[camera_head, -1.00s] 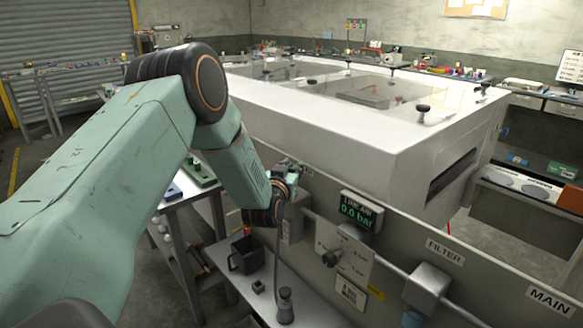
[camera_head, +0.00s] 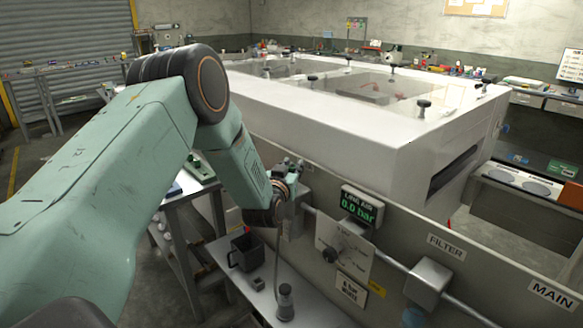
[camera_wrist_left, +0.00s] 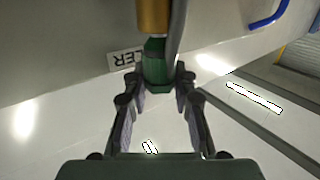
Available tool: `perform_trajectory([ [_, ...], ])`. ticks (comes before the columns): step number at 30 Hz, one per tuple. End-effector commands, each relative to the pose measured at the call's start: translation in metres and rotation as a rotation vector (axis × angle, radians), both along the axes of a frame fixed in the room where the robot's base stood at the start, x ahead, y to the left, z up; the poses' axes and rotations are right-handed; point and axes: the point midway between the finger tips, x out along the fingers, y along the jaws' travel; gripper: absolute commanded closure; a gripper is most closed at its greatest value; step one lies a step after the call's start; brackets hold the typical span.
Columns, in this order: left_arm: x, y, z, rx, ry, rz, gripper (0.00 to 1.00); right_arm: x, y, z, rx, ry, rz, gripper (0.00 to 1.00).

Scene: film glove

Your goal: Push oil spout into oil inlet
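My left gripper (camera_head: 293,176) is at the grey panel in the head view, partly hidden by my own wrist. In the left wrist view its fingers (camera_wrist_left: 158,76) close from both sides on a green cylindrical piece, which looks like the oil spout (camera_wrist_left: 157,66). A brass-coloured cylinder (camera_wrist_left: 154,16) lies in line beyond it, and a grey hose (camera_wrist_left: 178,28) runs alongside. I cannot tell whether the brass part is the inlet or how deep the green piece sits. In the head view a thin hose hangs from the gripper area to a grey bottle (camera_head: 285,301). My right gripper is not in view.
A large white cabinet (camera_head: 340,125) stands behind.

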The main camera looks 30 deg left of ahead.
Motion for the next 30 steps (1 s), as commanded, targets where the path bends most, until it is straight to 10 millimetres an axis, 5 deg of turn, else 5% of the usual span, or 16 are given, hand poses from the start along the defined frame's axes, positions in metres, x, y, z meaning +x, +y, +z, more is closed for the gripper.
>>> perform_trajectory([
  [9, -0.001, -0.001, -0.003, -0.001, 0.007, -0.001, 0.48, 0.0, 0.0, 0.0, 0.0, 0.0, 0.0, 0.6],
  [20, -0.004, -0.001, -0.002, -0.002, 0.006, -0.001, 0.48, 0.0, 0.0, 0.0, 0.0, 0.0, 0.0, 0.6],
  [30, -0.048, -0.015, 0.0, -0.003, 0.007, -0.001, 0.48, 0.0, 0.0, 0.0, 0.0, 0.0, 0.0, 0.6],
])
